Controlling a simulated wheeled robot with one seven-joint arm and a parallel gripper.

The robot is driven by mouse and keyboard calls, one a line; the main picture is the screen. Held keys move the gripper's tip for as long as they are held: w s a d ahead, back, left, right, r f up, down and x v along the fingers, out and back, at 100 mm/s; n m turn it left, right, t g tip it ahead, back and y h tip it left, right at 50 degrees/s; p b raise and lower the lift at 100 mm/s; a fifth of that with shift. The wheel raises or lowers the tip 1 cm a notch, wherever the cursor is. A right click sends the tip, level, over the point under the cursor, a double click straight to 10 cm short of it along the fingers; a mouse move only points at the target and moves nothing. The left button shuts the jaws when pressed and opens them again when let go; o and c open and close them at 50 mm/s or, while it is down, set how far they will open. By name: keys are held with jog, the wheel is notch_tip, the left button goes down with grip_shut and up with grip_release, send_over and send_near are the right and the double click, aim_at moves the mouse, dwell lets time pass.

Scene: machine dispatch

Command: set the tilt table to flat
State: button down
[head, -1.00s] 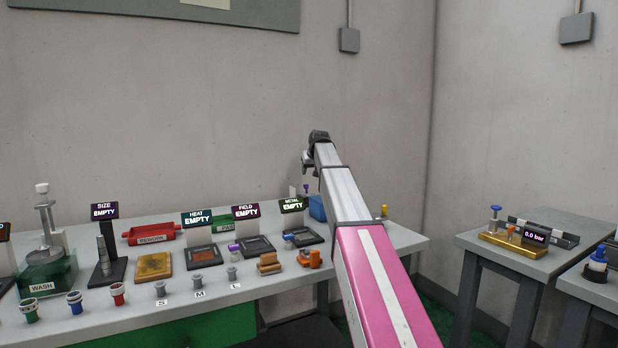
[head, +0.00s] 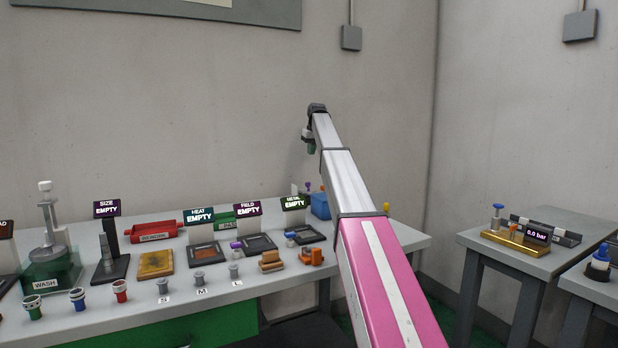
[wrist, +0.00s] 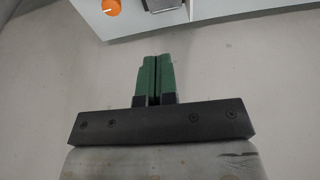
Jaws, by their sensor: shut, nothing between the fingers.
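I cannot pick out the tilt table for sure in these views. My gripper (head: 311,149) hangs high above the back right of the long bench, with its green fingers pointing down. The fingers (wrist: 153,79) are shut against each other and hold nothing in the wrist view. An orange round part (wrist: 112,7) and a dark-edged part at the top of the wrist view sit on a pale surface, apart from the fingers.
The long bench (head: 225,292) carries stations with EMPTY displays, a red tray (head: 152,232), several cups and small fixtures. An orange fixture (head: 311,257) sits near its front right. A side table (head: 560,228) stands right, bearing a brass device (head: 515,242) reading 0.0 bar.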

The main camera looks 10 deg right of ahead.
jog(key=shift+g, duration=0.5)
jog(key=f, duration=0.3)
jog(key=w+f, duration=0.1)
jog(key=f, duration=0.3)
jog(key=a+f, duration=0.1)
jog(key=f, duration=0.3)
jog(key=shift+w, duration=0.15)
jog(key=shift+f, duration=0.65)
jog(key=shift+s, duration=0.2)
jog(key=shift+s+d+f+t, duration=0.2)
jog(key=shift+s+f+t, duration=0.1)
jog(key=shift+s+f, duration=0.35)
jog(key=shift+s+d+f+t, duration=0.2)
jog(key=shift+s+f+t, duration=0.1)
jog(key=shift+s+f, duration=0.3)
jog(key=shift+r, duration=0.1)
